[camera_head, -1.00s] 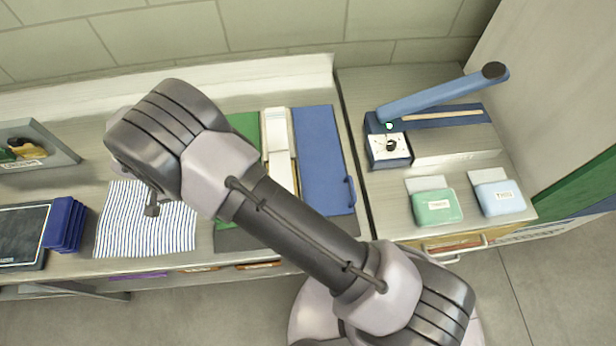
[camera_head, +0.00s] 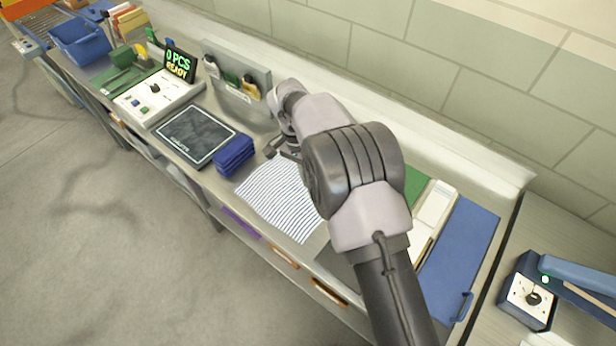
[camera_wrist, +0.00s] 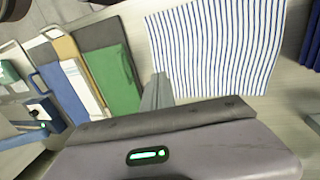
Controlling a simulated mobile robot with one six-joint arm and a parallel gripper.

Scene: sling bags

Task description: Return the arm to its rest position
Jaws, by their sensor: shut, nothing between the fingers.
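My arm reaches over the bench in the head view, bent at the elbow. My gripper (camera_head: 272,152) is above the bench near the far-left corner of a blue-striped cloth (camera_head: 278,200), partly hidden behind my wrist. In the wrist view my gripper (camera_wrist: 157,88) shows shut, with nothing in it. The striped cloth (camera_wrist: 215,45) lies flat beyond the fingertips there.
Left of the cloth are a stack of dark blue folded pieces (camera_head: 235,156), a black pad (camera_head: 196,136) and a white control box (camera_head: 158,95). A blue board (camera_head: 458,258) lies to the right. A sealer (camera_head: 530,297) stands on the right-hand bench.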

